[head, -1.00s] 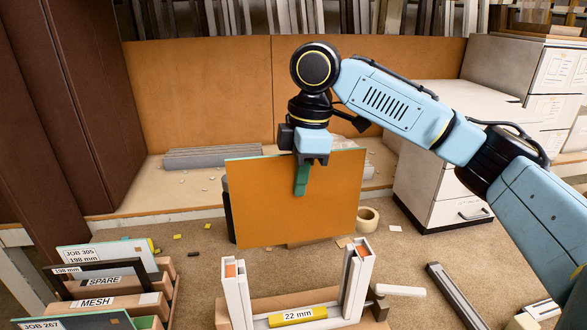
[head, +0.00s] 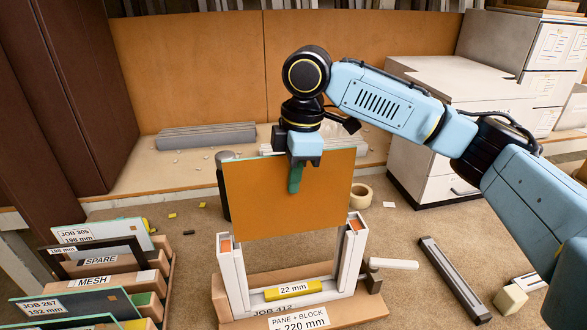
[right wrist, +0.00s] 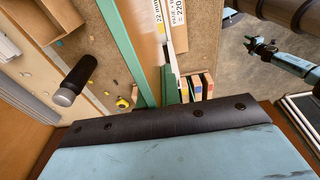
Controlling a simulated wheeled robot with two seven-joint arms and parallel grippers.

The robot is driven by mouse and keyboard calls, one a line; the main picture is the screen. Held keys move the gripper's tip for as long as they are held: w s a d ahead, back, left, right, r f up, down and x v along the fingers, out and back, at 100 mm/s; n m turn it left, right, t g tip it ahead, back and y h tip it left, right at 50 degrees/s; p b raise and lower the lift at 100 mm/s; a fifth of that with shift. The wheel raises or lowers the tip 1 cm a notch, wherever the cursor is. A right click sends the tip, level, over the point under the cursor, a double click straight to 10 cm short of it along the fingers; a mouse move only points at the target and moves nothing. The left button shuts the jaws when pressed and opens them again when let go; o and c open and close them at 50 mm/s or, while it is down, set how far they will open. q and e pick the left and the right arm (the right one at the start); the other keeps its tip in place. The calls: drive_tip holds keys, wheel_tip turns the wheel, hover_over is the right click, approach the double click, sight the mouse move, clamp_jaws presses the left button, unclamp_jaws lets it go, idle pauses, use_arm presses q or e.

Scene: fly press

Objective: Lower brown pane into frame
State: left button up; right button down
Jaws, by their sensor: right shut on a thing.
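The brown pane (head: 290,205) is upright in the head view, above and between the white posts of the frame (head: 232,277). Its lower edge is at about the height of the post tops and clear of the bottom rail. My right gripper (head: 296,178) is shut on the pane's top edge, a green finger on its near face. The right wrist view shows the green fingers (right wrist: 165,95) along the pane's edge. A yellow block labelled 22 mm (head: 293,290) lies on the frame's bottom rail. Whether the pane lines up with the post slots is unclear.
A rack (head: 160,290) of labelled panes stands at the left. A tape roll (head: 360,196) lies behind the frame's right post. A dark metal channel (head: 453,280) and a small beige block (head: 510,299) lie at right. A dark cylinder (right wrist: 75,80) shows in the right wrist view.

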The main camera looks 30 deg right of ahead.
sight(292, 233)
drive_tip(key=shift+f+b, duration=0.95)
drive_tip(key=shift+f, duration=5.5)
wheel_tip(292, 233, down, 8)
drive_tip(key=b, duration=0.1)
drive_tip(key=shift+r, duration=0.25)
drive_tip(key=c, duration=1.6)
unclamp_jaws()
drive_tip(key=shift+o, duration=0.4)
drive_tip(key=shift+f, duration=0.1)
drive_tip(key=r, duration=0.4)
drive_tip(key=d+r+b, duration=0.1)
drive_tip(key=r, duration=0.8)
drive_tip(key=shift+s+d+r, duration=0.25)
